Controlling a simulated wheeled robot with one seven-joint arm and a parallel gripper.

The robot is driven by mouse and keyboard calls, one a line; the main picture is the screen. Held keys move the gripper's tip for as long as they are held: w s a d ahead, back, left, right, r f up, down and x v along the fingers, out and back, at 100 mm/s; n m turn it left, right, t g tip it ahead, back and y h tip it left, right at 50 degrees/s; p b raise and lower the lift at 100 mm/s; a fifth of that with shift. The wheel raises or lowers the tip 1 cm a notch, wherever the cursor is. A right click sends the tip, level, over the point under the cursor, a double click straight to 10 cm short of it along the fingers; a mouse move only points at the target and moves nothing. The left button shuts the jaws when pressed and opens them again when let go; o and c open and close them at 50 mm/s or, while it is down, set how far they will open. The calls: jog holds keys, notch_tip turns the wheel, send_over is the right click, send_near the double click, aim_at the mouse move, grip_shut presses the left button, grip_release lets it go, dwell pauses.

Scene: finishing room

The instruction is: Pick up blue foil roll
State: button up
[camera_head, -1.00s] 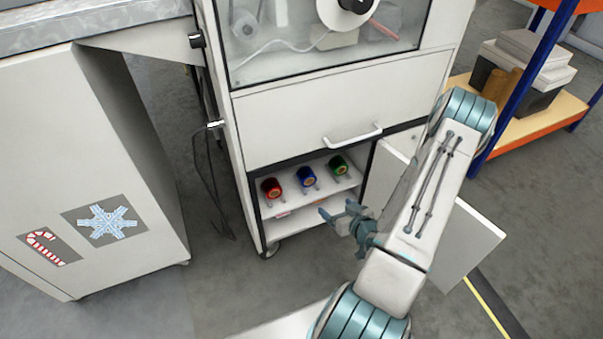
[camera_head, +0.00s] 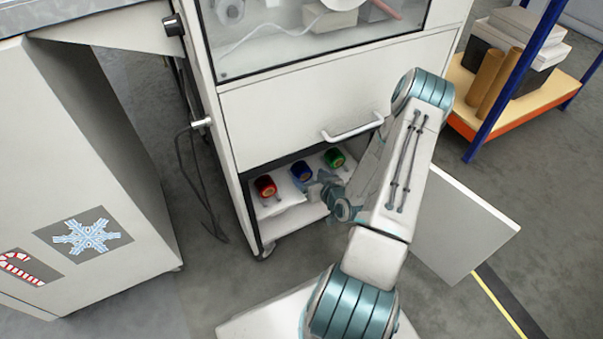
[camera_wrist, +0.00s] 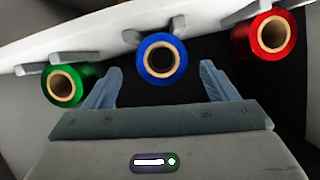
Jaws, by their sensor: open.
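The blue foil roll (camera_head: 301,171) lies on the upper shelf of the open lower compartment, between a red roll (camera_head: 265,186) and a green roll (camera_head: 334,157). In the wrist view the blue roll (camera_wrist: 161,58) shows end-on with its cardboard core, just beyond the gap between my fingers. My gripper (camera_wrist: 162,88) is open and empty, its two fingers set apart to either side of the blue roll's line. In the head view my gripper (camera_head: 322,184) is at the compartment's front, close to the blue roll. Whether a finger touches the roll cannot be told.
In the wrist view the green roll (camera_wrist: 64,87) is close by the left finger, and the red roll (camera_wrist: 271,35) is farther off at upper right. The open door panel (camera_head: 462,225) stands right of my arm. A closed drawer with a handle (camera_head: 352,131) is above the compartment.

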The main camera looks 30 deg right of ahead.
aim_at(306, 174)
jog(key=b+x, duration=0.2)
jog(key=x, duration=0.3)
jog(key=shift+w+a, duration=0.1)
jog(key=shift+w, duration=0.05)
jog(key=c, duration=1.1)
jog(key=shift+r, duration=0.1)
